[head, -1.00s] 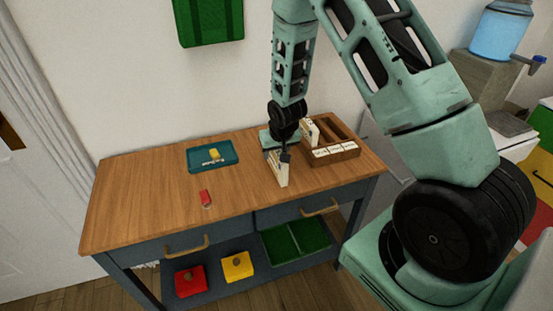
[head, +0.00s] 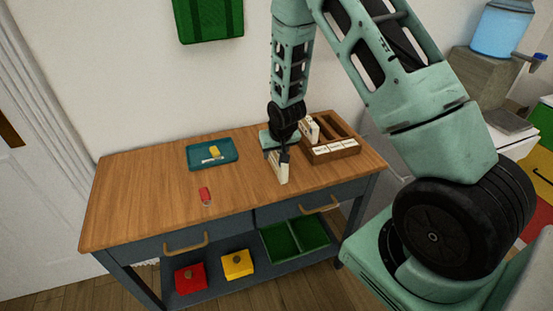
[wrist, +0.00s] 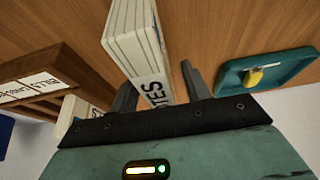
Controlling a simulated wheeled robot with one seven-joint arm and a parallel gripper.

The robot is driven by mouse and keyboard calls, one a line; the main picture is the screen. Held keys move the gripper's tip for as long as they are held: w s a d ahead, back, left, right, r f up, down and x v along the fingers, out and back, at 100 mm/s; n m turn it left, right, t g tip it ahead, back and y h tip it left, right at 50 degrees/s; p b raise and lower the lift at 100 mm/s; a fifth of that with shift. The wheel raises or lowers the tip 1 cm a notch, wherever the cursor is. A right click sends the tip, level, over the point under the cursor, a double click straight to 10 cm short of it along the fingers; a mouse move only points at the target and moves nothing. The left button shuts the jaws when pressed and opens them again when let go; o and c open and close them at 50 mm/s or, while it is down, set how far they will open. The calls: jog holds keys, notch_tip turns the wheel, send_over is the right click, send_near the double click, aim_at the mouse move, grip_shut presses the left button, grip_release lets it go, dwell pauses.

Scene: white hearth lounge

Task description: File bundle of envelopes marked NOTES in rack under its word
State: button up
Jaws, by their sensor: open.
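The bundle of cream envelopes marked NOTES (head: 280,172) stands upright on the table, left of the rack. In the wrist view the bundle (wrist: 138,40) shows its dark lettering, partly hidden at the gripper's edge. My gripper (head: 279,151) is open at the top of the bundle. In the wrist view its fingers (wrist: 157,90) are apart, one on each side of the bundle's near end; whether either touches it I cannot tell. The wooden rack (head: 348,154) has several slots and white word labels on its front; in the wrist view the rack (wrist: 65,58) is at left.
Another cream bundle (head: 309,130) is at the rack's left side. A teal tray (head: 228,153) with a yellow item (head: 214,151) lies at the back left. A small red object (head: 205,195) lies in front of it. The left part of the wooden tabletop (head: 135,195) is clear.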

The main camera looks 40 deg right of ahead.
grip_shut()
jog(key=shift+r, duration=0.1)
